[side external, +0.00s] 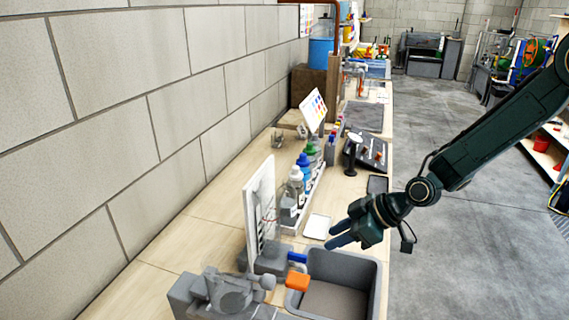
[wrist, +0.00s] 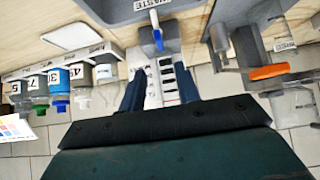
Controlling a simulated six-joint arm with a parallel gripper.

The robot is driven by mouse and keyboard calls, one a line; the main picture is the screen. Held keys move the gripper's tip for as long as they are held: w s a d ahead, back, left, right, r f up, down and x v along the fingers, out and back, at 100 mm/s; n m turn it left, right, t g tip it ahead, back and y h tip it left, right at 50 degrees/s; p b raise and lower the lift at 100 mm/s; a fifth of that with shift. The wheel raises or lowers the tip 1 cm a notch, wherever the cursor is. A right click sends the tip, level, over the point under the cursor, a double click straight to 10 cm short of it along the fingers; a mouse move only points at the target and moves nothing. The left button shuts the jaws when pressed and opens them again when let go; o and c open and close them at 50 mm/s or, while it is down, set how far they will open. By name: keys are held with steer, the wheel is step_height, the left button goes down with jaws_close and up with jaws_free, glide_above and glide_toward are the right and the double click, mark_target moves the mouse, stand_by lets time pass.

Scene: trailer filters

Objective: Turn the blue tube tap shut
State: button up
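The blue tube tap's lever (side external: 297,257) sticks out from a grey block (side external: 270,258) at the foot of an upright white panel (side external: 260,215), toward the grey waste bin.
The grey waste bin (side external: 375,285) stands beside the tap. An orange lever (side external: 297,281) on a grey fixture (side external: 225,293) is close to the blue one; it also shows in the wrist view (wrist: 269,71). Several bottles (side external: 304,167) stand in a rack behind the panel. A white tray (side external: 317,227) lies nearby.

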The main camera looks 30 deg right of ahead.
mark_target(298, 254)
steer(key=shift+x, duration=5.55)
jaws_close()
